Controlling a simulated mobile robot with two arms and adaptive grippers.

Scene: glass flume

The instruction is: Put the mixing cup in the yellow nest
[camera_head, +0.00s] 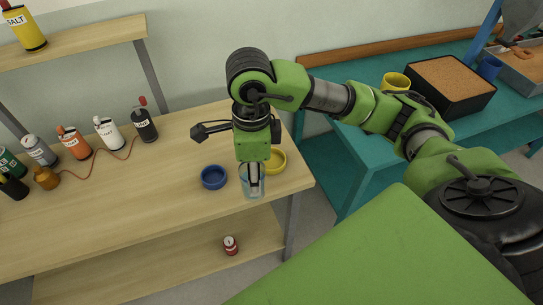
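A clear, bluish mixing cup (245,190) is upright near the front right of the wooden table. My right gripper (254,191) points straight down at it, its fingers close together at the cup's wall and partly overlapping it. They look shut on the cup; I cannot tell whether its base touches the table. The yellow nest (279,163), a round shallow ring, lies just behind and right of the cup, partly hidden by my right arm. My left gripper is not in view.
A blue nest (213,178) sits left of the cup. Several bottles (108,133) and a cable stand at the table's back left. A red can (230,245) is on the lower shelf. A teal table (350,140) holds a yellow container (396,81) and black tray (452,104).

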